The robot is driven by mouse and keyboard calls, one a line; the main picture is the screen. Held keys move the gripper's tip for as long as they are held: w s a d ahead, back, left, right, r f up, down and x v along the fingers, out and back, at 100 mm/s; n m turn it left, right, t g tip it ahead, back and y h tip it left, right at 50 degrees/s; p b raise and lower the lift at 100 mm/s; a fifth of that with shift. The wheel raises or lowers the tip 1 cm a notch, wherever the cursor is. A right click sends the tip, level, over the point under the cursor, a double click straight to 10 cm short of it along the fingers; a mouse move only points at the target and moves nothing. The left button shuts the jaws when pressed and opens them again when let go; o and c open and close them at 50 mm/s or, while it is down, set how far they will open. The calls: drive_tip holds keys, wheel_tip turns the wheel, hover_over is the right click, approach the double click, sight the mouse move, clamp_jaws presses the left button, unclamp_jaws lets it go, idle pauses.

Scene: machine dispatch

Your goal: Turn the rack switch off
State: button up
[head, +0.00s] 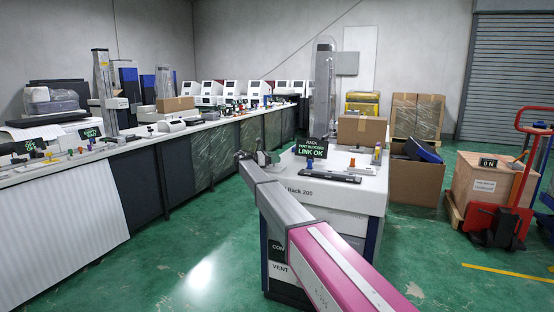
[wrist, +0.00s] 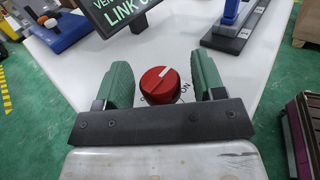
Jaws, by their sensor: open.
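The rack switch is a round red knob (wrist: 160,86) on the white top of the rack unit (head: 335,195), which is labelled "Rack 200". In the wrist view a pale mark on the knob points up and slightly right, and the word "ON" is printed at its lower right. My gripper (wrist: 162,72) has its two green fingers apart, one on each side of the knob. A gap shows between each finger and the knob; I cannot tell the height. In the head view my gripper (head: 257,157) is at the rack's left end, and the knob cannot be made out.
A dark sign (head: 311,149) reading "LINK OK" stands on the rack, close beyond the knob. A dark bar-shaped device (head: 331,176) lies on the rack top. A long bench (head: 75,170) with machines runs along the left. Green floor between bench and rack is clear.

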drive_tip(key=shift+w+d, duration=0.25)
drive_tip(key=shift+d, duration=0.4)
drive_tip(key=c, duration=0.9)
drive_tip(key=shift+t, duration=0.3)
drive_tip(key=n+t+y, duration=0.2)
drive_tip(key=n+t, duration=0.1)
drive_tip(key=t, duration=0.1)
drive_tip(key=shift+n+y, duration=0.3)
drive_tip(key=n+t+y, duration=0.3)
drive_tip(key=t+y, duration=0.1)
drive_tip(key=n+t+y, duration=0.2)
drive_tip(key=shift+w+a+n+y, duration=0.3)
drive_tip(key=shift+y, duration=0.1)
drive_tip(key=n+y, duration=0.1)
drive_tip(key=y, duration=0.1)
drive_tip(key=n+t+y, duration=0.1)
drive_tip(key=n+y, duration=0.1)
drive_tip(key=y, duration=0.1)
drive_tip(key=n+y, duration=0.2)
drive_tip(key=y, duration=0.1)
drive_tip(key=shift+w+a+t, duration=0.2)
drive_tip(key=shift+a+t, duration=0.1)
drive_tip(key=shift+a, duration=0.1)
drive_tip(key=shift+a+n+g+y, duration=0.2)
drive_tip(key=shift+n+y, duration=0.7)
drive_tip(key=shift+y, duration=0.4)
drive_tip(key=shift+a+n+g+y, duration=0.2)
drive_tip(key=shift+n+y, duration=0.7)
drive_tip(key=shift+y, duration=0.7)
